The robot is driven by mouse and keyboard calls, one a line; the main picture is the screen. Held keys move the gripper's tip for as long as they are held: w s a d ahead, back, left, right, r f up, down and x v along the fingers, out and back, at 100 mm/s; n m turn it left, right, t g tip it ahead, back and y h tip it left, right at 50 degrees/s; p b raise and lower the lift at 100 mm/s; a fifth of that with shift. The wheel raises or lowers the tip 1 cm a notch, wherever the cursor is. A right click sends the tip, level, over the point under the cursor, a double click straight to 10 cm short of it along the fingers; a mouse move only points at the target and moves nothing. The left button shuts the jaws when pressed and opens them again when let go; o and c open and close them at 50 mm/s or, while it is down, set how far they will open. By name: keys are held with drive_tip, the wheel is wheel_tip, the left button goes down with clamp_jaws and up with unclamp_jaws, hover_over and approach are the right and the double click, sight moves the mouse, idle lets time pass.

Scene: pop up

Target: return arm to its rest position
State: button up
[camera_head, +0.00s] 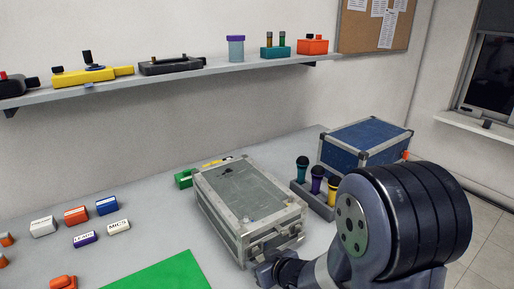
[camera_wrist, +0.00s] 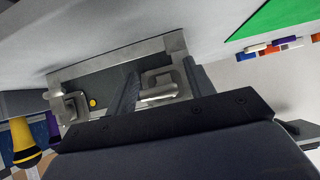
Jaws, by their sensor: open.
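My gripper (camera_wrist: 162,82) is open in the wrist view. Its two dark fingers stand either side of a metal latch (camera_wrist: 158,92) on the front of the grey case; I cannot tell whether they touch it. In the head view my gripper (camera_head: 280,268) is at the near side of the closed grey case (camera_head: 240,187), low by its front face. My dark arm joint fills the lower right of the head view and hides part of the table.
A blue case (camera_head: 366,142) stands behind right. Microphones (camera_head: 317,183) stand in a grey holder beside the grey case. A green mat (camera_head: 160,273) and several small labelled blocks (camera_head: 77,215) lie left. A shelf (camera_head: 190,75) with devices runs along the wall.

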drive_tip(key=shift+w+a+f+t+y+b, duration=0.15)
drive_tip(key=shift+t+y+b, duration=0.35)
drive_tip(key=shift+b, duration=1.3)
drive_tip(key=shift+d+f+t+y+b, duration=0.2)
drive_tip(key=shift+t+b, duration=0.5)
drive_tip(key=shift+b, duration=1.15)
drive_tip(key=shift+w+a+f+t+y+b, duration=0.2)
drive_tip(key=shift+t+y+b, duration=0.3)
drive_tip(key=shift+b, duration=1.3)
drive_tip(key=t+y+b, duration=0.1)
drive_tip(key=t+b, duration=0.1)
drive_tip(key=b, duration=0.4)
drive_tip(key=shift+f, duration=0.15)
drive_tip(key=shift+s+d+r, duration=0.3)
drive_tip(key=shift+s+d, duration=0.2)
drive_tip(key=shift+s, duration=0.3)
drive_tip(key=shift+s+d, duration=0.2)
drive_tip(key=shift+s, duration=0.15)
drive_tip(key=shift+d, duration=0.1)
